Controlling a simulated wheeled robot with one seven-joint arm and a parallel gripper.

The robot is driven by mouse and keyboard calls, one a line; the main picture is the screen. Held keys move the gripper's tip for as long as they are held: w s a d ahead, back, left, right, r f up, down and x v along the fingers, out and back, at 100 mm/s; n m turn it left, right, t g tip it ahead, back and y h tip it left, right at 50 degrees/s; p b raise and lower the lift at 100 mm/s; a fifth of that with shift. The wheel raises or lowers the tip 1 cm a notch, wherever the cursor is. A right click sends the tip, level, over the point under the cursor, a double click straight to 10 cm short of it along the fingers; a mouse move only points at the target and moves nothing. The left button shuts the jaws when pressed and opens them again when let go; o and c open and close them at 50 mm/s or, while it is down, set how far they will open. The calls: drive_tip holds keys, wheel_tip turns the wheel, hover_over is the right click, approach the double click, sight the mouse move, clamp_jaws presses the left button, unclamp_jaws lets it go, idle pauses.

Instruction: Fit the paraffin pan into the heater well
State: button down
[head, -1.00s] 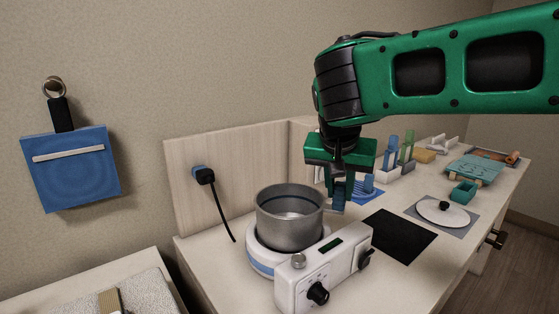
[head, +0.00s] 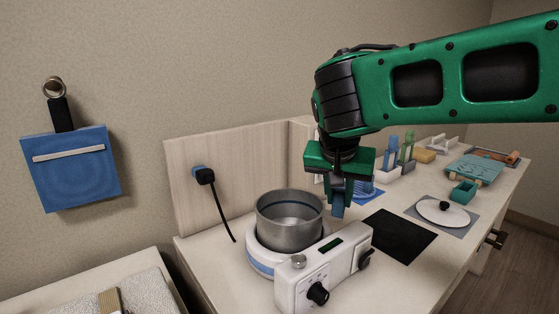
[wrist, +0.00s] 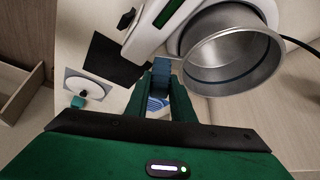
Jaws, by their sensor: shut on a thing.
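The paraffin pan (head: 290,235) is a grey metal pot with a blue line inside. It stands upright over the round white heater (head: 258,262), which has a blue band and a control box (head: 325,272) in front. My gripper (head: 345,205) is at the pan's right side, shut on its blue handle (head: 337,211). In the wrist view the handle (wrist: 161,70) lies between the fingers, beside the pan's rim (wrist: 233,48). The pan hides the heater well, so I cannot tell whether its bottom is fully seated.
A black mat (head: 400,236) and a white lid (head: 441,211) on a grey mat lie to the right. A black plug and cord (head: 206,177) hang on the backboard. Racks, a teal box (head: 464,190) and other items stand farther back. A blue pouch (head: 70,168) hangs on the wall.

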drive_tip(key=shift+f, duration=1.3)
idle(0.4)
drive_tip(key=c, duration=1.4)
unclamp_jaws()
drive_tip(key=shift+c, duration=0.2)
drive_tip(key=v, duration=0.8)
idle(0.4)
drive_tip(key=shift+r, duration=0.1)
idle(0.3)
